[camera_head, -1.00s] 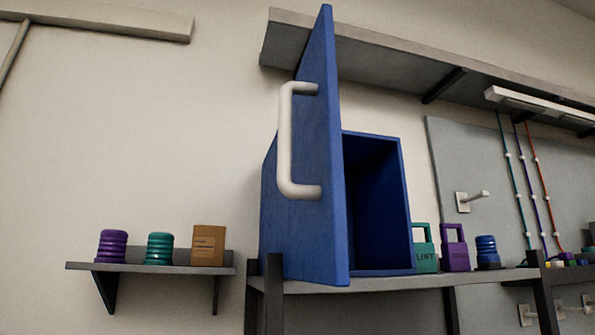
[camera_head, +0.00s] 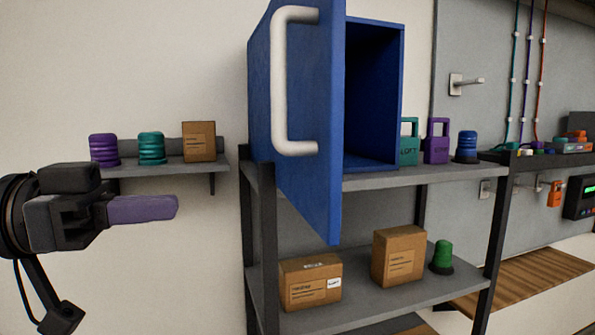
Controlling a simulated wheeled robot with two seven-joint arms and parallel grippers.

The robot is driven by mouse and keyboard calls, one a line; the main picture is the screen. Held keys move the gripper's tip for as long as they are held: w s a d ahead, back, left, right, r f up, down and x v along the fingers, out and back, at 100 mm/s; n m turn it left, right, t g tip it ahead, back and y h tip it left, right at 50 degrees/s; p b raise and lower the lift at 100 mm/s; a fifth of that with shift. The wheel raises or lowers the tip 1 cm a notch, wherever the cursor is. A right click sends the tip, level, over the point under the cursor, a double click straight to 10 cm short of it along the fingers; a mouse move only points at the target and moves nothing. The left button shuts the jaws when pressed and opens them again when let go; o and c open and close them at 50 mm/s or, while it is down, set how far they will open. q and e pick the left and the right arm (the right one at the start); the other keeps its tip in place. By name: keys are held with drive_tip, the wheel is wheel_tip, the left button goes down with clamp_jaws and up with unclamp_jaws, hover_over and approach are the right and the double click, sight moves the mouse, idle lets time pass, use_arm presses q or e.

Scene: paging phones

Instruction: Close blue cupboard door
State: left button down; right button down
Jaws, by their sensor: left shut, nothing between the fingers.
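The blue cupboard (camera_head: 375,95) stands on the top shelf of a dark rack, its dark interior showing. Its blue door (camera_head: 320,120) is swung open toward me, and a white bar handle (camera_head: 280,85) is on the door's left-hand face. My left gripper (camera_head: 172,207) comes in from the left edge, shut and empty, pointing right. It is well apart from the door, lower and to the left of the handle. My right gripper is out of view.
A small wall shelf (camera_head: 165,169) holds a purple item, a teal item and a box behind my left gripper. Teal and purple tagged items and a blue beacon (camera_head: 467,147) stand right of the cupboard. Two cardboard boxes (camera_head: 310,284) and a green beacon (camera_head: 442,258) are on the lower shelf.

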sight(322, 195)
use_arm(q)
drive_tip(key=p+x, duration=0.2)
drive_tip(key=x, duration=0.4)
drive_tip(key=p+x, duration=0.3)
drive_tip(key=x, duration=0.3)
drive_tip(key=shift+w+d+p, duration=0.3)
drive_tip(key=shift+w+d+f, duration=0.1)
drive_tip(key=shift+d, duration=0.2)
drive_tip(key=shift+t, duration=0.3)
